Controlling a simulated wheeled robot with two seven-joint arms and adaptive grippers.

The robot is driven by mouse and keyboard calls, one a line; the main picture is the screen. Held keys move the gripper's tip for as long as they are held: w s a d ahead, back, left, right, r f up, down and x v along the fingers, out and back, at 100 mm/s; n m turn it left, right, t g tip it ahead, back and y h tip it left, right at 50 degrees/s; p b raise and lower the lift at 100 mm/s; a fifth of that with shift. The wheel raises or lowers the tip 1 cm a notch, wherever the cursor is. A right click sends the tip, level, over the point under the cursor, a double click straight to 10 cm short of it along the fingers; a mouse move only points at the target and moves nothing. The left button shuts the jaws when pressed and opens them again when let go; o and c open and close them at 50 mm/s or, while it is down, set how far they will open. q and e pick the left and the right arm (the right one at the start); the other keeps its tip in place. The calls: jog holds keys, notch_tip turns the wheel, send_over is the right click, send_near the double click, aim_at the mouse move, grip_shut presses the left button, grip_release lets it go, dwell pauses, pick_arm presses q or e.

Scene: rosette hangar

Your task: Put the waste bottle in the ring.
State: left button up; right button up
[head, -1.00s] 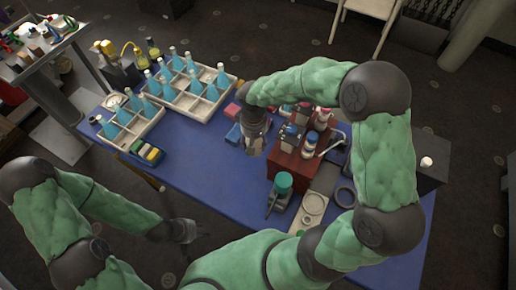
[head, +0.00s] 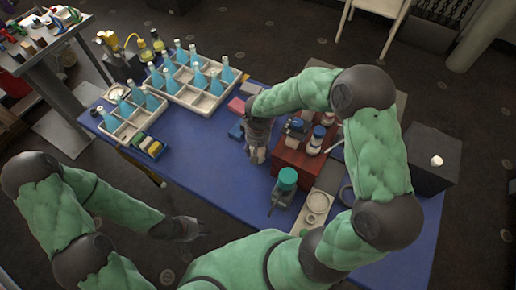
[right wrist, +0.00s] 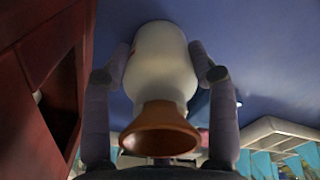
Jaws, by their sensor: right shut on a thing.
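The waste bottle (right wrist: 160,65) is white with an orange-brown funnel-shaped mouth. In the right wrist view it stands between the two fingers of my right gripper (right wrist: 163,75), which is shut on it. In the head view the right gripper (head: 257,158) is over the blue table, just left of the red-brown rack; the bottle is mostly hidden there. A dark ring (head: 345,195) lies flat on the table right of the rack, partly covered by my right arm. My left gripper (head: 198,231) is empty-looking near the table's front edge; its finger opening is too small to tell.
The red-brown rack (head: 294,165) with bottles stands close beside the right gripper. White divided trays (head: 213,104) hold several blue flasks. The table's middle left is clear.

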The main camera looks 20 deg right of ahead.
jog(key=o, duration=1.3)
jog(key=shift+f, duration=0.1)
jog(key=shift+o, duration=0.2)
